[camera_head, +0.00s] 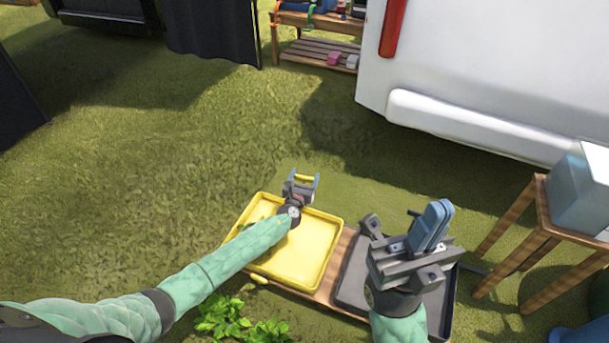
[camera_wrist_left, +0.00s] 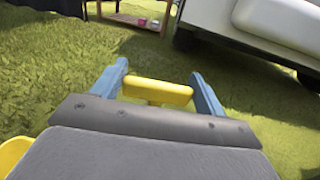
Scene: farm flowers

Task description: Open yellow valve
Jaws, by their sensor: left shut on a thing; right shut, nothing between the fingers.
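My left gripper (camera_head: 304,180) reaches over the yellow tray (camera_head: 325,252) to just past its far edge. It is shut on a yellow bar, the yellow valve's handle (camera_wrist_left: 157,91), which lies crosswise between the two blue fingers in the left wrist view. The rest of the valve is hidden behind the gripper. My right gripper (camera_head: 436,222) is above the dark tray at the right, its blue fingers together and empty.
The dark tray (camera_head: 350,291) stands beside the yellow tray on a wooden bench (camera_head: 330,282). A small yellow part (camera_head: 259,279) shows at the yellow tray's near edge. Leafy plants (camera_head: 225,318) grow in front. A wooden stool (camera_head: 540,225) with a grey-blue box (camera_head: 580,190) stands right; a white vehicle (camera_head: 480,80) is behind.

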